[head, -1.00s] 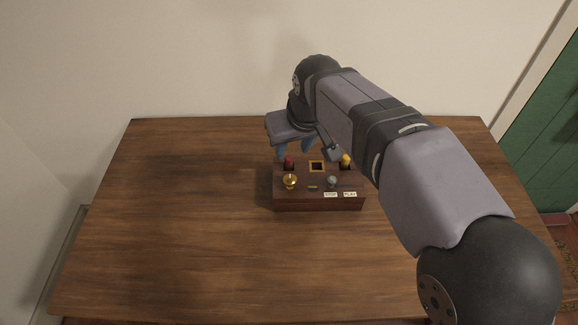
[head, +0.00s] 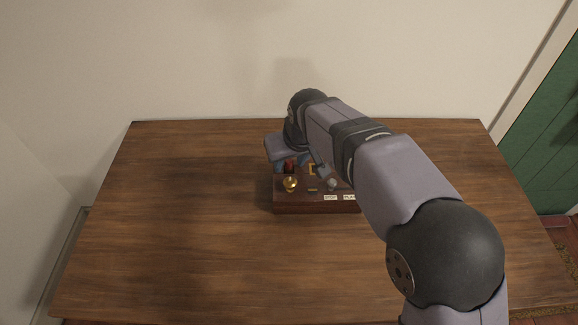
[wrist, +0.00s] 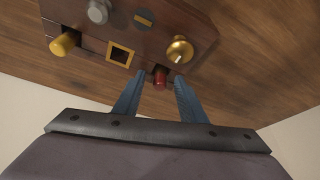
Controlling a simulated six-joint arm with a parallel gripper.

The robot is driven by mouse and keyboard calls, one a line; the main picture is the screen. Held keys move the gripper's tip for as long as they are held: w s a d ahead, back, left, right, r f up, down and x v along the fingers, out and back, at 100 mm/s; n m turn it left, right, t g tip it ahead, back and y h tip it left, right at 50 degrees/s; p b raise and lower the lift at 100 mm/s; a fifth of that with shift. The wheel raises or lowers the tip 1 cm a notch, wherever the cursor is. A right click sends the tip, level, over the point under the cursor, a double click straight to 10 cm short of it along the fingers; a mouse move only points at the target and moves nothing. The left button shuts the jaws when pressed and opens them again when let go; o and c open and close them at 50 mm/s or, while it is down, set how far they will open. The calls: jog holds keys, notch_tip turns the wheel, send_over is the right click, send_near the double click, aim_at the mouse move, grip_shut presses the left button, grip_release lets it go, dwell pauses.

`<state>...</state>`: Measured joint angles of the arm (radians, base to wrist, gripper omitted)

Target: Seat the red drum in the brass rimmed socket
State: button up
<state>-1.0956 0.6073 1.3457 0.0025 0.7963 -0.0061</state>
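The red drum (wrist: 160,79) stands in a dark opening at the back edge of a wooden box (head: 318,208); it also shows in the head view (head: 289,166). The square brass rimmed socket (wrist: 120,54) is beside it on the box and looks empty; in the head view it is partly hidden by my arm. My gripper (wrist: 159,76) is open, its blue fingertips on either side of the red drum, with small gaps showing. I cannot tell how far down the fingers reach around it.
The box also carries a yellow drum (wrist: 65,44), a brass knob (wrist: 180,50), a grey knob (wrist: 97,10) and a small slotted plate (wrist: 143,20).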

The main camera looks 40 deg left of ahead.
aim_at(290, 162)
grip_shut()
jog(key=shift+r, duration=0.2)
notch_tip(290, 162, up, 10)
jog(key=w+d+p, duration=0.2)
jog(key=w+d, duration=0.3)
jog(key=shift+f, duration=3.3)
